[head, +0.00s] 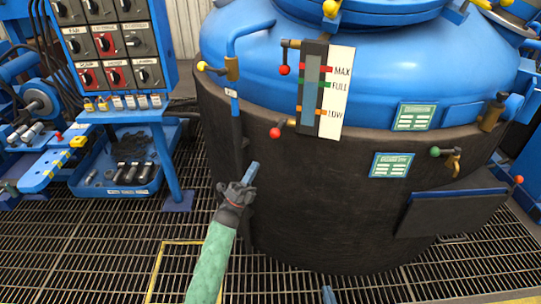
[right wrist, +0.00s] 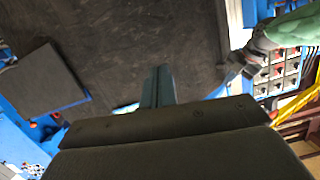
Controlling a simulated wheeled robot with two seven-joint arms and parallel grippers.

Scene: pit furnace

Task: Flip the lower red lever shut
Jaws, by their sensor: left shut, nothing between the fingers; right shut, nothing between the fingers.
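The lower red lever (head: 275,132) is a red ball knob beside a brass fitting at the bottom of the sight gauge (head: 311,90). Its knob sits to the left of the fitting and slightly lower. The upper red lever (head: 285,70) hangs down from the gauge's top fitting. My left gripper (head: 252,170), on a green-sleeved arm, is shut and empty, below and left of the lower knob and apart from it. My right gripper (head: 327,294) shows only as a blue tip at the bottom edge. In the right wrist view its fingers (right wrist: 158,86) are shut and empty, facing the dark vessel wall.
The large vessel (head: 330,190) has a blue top. A yellow-knobbed valve (head: 202,66) is left of the gauge, and a green-knobbed one (head: 435,152) is right. A dark ledge (head: 452,209) juts out at right. A control panel (head: 115,45) stands at left. Grating floor is open in front.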

